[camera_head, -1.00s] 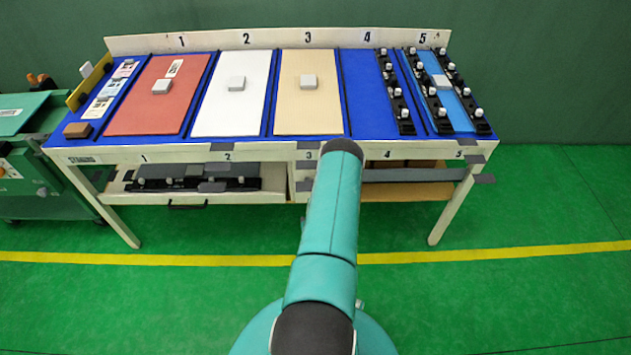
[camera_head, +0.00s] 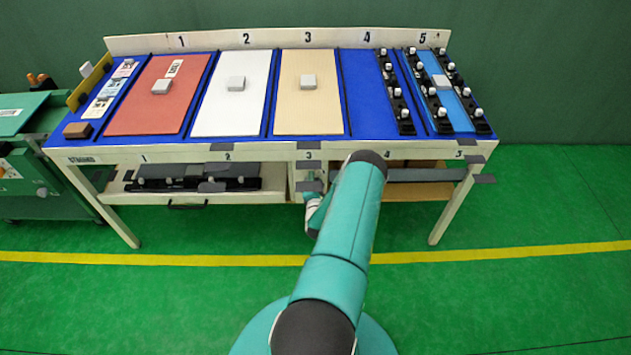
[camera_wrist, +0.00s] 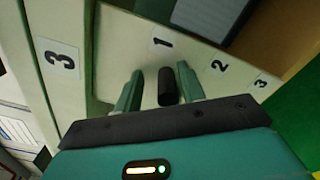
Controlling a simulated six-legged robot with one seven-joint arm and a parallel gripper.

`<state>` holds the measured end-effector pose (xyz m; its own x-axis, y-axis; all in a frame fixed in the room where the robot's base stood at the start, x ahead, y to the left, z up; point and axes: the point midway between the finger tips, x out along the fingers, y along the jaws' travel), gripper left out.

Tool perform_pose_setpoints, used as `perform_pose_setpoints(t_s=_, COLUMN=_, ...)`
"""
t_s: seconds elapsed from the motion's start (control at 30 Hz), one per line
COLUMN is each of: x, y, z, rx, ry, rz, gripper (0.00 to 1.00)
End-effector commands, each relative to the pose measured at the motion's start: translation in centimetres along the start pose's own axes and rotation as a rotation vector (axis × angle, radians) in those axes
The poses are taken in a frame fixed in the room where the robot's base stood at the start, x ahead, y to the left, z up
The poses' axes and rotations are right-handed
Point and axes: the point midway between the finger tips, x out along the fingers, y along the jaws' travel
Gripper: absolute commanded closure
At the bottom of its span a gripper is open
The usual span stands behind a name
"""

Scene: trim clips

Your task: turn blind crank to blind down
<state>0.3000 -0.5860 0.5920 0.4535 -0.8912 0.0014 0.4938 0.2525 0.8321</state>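In the wrist view, my gripper (camera_wrist: 160,86) has its two teal fingers apart. A short dark cylindrical knob (camera_wrist: 167,88) stands between the fingertips, closer to the right finger, with a wider gap on the left. It looks like the crank's handle; its arm and pivot are not visible. It is seen in front of a pale panel (camera_wrist: 120,45) marked 1, 2 and 3. I cannot tell whether either finger touches it. No blind can be clearly made out.
The workbench (camera_head: 130,150) carries red, white and tan panels (camera_head: 310,110) and black clip rails (camera_head: 395,95) on its blue top. A lower shelf (camera_head: 240,196) holds dark parts. A green machine (camera_head: 25,185) stands at the left. The green floor in front is clear.

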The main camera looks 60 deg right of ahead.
Motion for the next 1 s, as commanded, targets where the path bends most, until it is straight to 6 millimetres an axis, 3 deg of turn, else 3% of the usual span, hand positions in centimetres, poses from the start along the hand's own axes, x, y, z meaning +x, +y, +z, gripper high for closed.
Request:
perform_pose_setpoints(t_s=0.27, x=0.26, y=0.00, z=-0.03, rx=0.001, ry=0.001, rz=-0.001, gripper=0.60)
perform_pose_setpoints(t_s=0.5, x=0.25, y=0.04, z=-0.05, rx=0.001, ry=0.001, rz=0.000, gripper=1.00)
perform_pose_setpoints(t_s=1.0, x=0.28, y=0.03, z=-0.27, rx=0.048, ry=0.006, rz=0.004, gripper=1.00)
